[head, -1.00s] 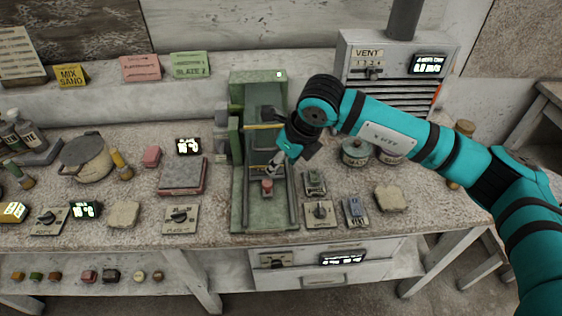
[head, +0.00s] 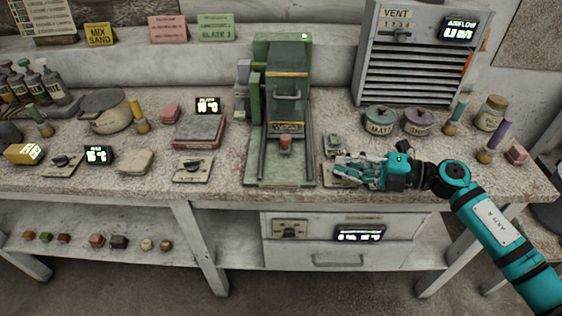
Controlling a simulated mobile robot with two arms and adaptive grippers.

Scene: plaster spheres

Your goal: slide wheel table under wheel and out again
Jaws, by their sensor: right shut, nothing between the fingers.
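The green grinding machine (head: 262,48) stands upright at the middle of the bench. A grey-green box-like part with a handle (head: 287,95) and a yellow-striped top edge fills its middle. Below it, a small red knob (head: 285,145) stands on the machine's bed between two rails. The wheel itself cannot be made out. My right gripper (head: 342,165) is shut and empty, to the right of the machine's bed, over a small dial panel (head: 338,180). It partly hides that panel and is apart from the red knob. My left gripper is not in view.
Two lidded jars (head: 380,118) and the vent unit (head: 425,60) are behind. A red-edged slab (head: 199,130) and another dial panel (head: 193,168) lie left of the machine. The bench's front edge is close.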

